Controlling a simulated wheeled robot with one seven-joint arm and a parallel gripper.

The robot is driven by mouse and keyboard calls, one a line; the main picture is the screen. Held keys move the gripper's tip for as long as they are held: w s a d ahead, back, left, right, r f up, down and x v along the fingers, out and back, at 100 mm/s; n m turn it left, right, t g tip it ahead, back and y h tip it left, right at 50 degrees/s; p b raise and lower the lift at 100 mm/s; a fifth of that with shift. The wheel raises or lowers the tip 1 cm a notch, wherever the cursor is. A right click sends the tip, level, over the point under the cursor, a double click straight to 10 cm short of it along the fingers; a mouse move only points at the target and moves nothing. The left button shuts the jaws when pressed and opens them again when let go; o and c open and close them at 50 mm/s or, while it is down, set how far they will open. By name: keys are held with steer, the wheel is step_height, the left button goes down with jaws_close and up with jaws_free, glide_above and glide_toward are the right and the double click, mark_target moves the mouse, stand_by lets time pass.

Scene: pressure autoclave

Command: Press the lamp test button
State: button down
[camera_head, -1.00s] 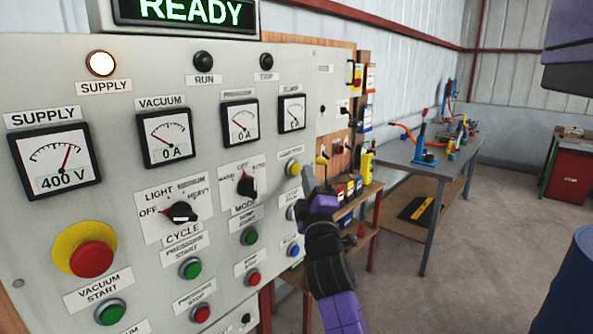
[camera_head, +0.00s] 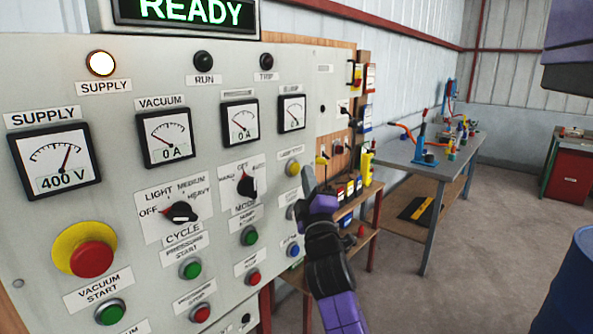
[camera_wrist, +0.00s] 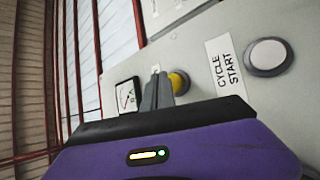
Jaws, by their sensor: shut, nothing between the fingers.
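The lamp test button (camera_head: 293,168) is a yellow round button in the upper right part of the grey control panel, under a small label. In the wrist view the yellow button (camera_wrist: 179,82) sits just beyond my fingertips and is partly covered by them. My gripper (camera_head: 308,177) is shut and empty, its tip close to the right of the button in the head view. The wrist view shows the shut fingers (camera_wrist: 158,92) overlapping the button's left edge. I cannot tell whether they touch it.
A white cycle start button (camera_wrist: 268,55) is near my gripper. The panel also carries a red emergency stop button (camera_head: 91,259), a selector knob (camera_head: 246,186) and several meters. A wooden shelf and a grey workbench (camera_head: 420,158) stand to the right. A blue drum (camera_head: 572,290) is at the right edge.

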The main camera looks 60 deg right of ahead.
steer(key=shift+w+d, duration=0.1)
steer(key=shift+w, duration=0.3)
steer(key=shift+w+d+b, duration=0.1)
steer(key=shift+w+b, duration=0.25)
steer(key=shift+w, duration=0.1)
stand_by(0.7)
stand_by(0.4)
steer(key=shift+s+a+p, duration=0.2)
steer(key=shift+s+p, duration=0.25)
steer(key=shift+s, duration=0.4)
steer(key=s+p, duration=0.1)
steer(key=s, duration=0.1)
steer(key=s+a+p, duration=0.1)
steer(key=s, duration=0.2)
steer(key=shift+a, duration=0.1)
stand_by(0.8)
